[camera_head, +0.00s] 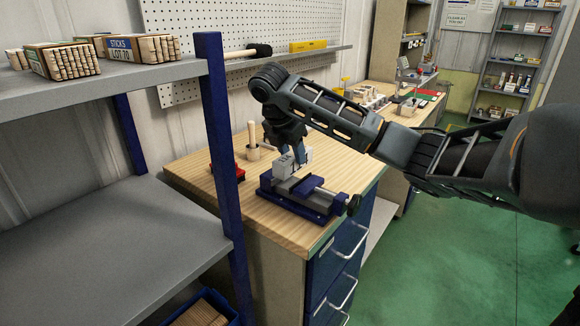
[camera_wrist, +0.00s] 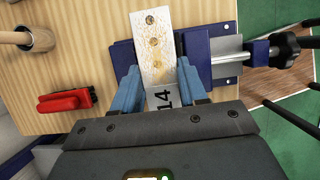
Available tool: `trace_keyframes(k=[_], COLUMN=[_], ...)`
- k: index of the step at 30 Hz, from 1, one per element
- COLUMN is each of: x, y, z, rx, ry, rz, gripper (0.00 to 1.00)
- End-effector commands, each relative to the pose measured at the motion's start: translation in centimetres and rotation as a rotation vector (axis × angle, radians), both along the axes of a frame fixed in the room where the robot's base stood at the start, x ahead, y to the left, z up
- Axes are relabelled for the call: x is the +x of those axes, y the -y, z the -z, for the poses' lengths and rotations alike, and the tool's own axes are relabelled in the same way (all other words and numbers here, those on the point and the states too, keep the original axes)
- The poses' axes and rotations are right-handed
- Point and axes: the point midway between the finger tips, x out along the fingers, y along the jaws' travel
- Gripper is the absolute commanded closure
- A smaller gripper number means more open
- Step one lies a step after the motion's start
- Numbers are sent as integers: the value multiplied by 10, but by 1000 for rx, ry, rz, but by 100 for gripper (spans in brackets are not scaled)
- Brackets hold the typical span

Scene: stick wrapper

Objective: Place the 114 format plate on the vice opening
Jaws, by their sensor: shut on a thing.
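A red tool (camera_wrist: 66,101) lies on the bench (camera_head: 205,172) left of the vice. A grey shelf with blue posts (camera_head: 218,130) stands at the left. The vice's black handle (camera_head: 353,204) sticks out at the right.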

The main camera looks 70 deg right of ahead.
Motion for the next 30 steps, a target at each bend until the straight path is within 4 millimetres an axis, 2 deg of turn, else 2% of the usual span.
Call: trace_keyframes(k=[5,10,15,30], x=[4,4,4,4], y=[-3,-4,-3,-3], z=[7,29,42,50], rx=[-1,3,-1,-1], ry=[1,1,1,0], rz=[1,2,1,1], gripper=[100,100,100,100])
